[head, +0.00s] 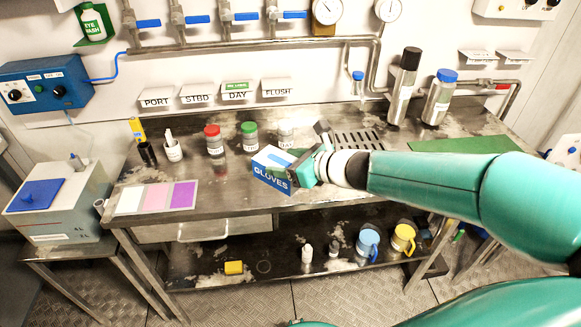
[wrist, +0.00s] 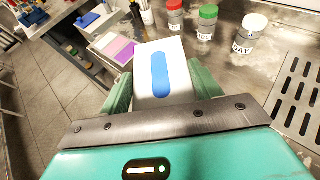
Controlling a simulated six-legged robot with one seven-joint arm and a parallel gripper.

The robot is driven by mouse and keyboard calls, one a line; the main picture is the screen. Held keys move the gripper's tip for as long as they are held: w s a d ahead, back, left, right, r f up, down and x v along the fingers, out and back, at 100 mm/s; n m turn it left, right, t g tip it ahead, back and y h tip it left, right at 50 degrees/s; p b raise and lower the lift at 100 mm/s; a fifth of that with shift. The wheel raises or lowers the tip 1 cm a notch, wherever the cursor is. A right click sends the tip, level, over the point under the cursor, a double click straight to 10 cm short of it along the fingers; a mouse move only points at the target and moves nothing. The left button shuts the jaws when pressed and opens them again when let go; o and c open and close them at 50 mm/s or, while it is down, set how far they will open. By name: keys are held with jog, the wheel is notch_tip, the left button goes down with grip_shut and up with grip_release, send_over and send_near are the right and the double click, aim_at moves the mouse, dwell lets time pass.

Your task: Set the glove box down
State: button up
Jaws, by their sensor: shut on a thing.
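The glove box (head: 269,172) is a small white and blue carton marked GLOVES. In the head view it is at the front middle of the metal bench (head: 330,187), and I cannot tell whether its underside touches the bench top. My gripper (head: 297,168) is shut on the glove box from the right. In the wrist view the glove box (wrist: 161,78) sits between my two green fingers (wrist: 155,95), its white top with a blue oval facing the camera.
Jars with red (head: 214,140), green (head: 249,137) and white lids stand behind the glove box. A drain grate (head: 357,139) is right of them. Colored cards (head: 156,197) lie at the left front. Two bottles (head: 438,98) stand at the back right. Bare bench lies between the cards and the box.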

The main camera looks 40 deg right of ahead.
jog(key=shift+w+d+f, duration=0.15)
jog(key=shift+w+d, duration=0.05)
jog(key=shift+d, duration=0.2)
jog(key=shift+w+d+f, duration=0.15)
jog(key=shift+d, duration=0.25)
jog(key=shift+w+d+f, duration=0.8)
jog(key=shift+d+f, duration=0.4)
jog(key=shift+f, duration=0.6)
jog(key=shift+w+d+f, duration=0.75)
jog(key=shift+d+f, duration=0.5)
jog(key=shift+f, duration=0.5)
jog(key=shift+w+d+f, duration=0.8)
jog(key=shift+d+f, duration=0.4)
jog(key=shift+f, duration=0.6)
jog(key=shift+f, duration=0.2)
jog(key=o, duration=1.1)
